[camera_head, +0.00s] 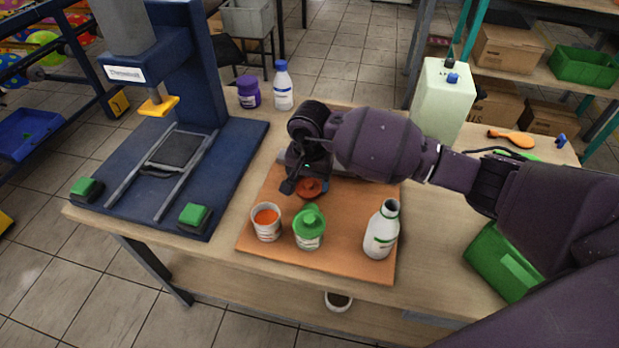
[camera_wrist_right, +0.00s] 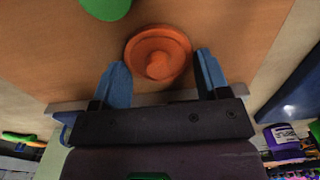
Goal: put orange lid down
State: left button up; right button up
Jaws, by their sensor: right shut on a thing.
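The orange lid (camera_head: 308,188) is a round disc with a knob, over the brown board (camera_head: 330,258). In the right wrist view the lid (camera_wrist_right: 158,52) sits between the blue fingertips of my right gripper (camera_wrist_right: 162,70), which is shut on it. I cannot tell whether the lid touches the board or hangs just above it. A white cup with orange contents (camera_head: 266,222) stands open in front of it on the left. My left gripper is not in view.
A green-lidded cup (camera_head: 310,228) and a white bottle (camera_head: 381,230) stand on the board. A blue press (camera_head: 165,165) is left. A purple jar (camera_head: 248,92) and a blue-capped bottle (camera_head: 283,86) stand behind. The board's front strip is clear.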

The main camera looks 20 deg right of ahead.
aim_at(310, 181)
jog(key=o, duration=0.9)
jog(key=shift+f, duration=0.1)
jog(key=shift+r, duration=0.3)
notch_tip(310, 181, up, 12)
jog(key=shift+f+p, duration=0.1)
jog(key=shift+p, duration=0.65)
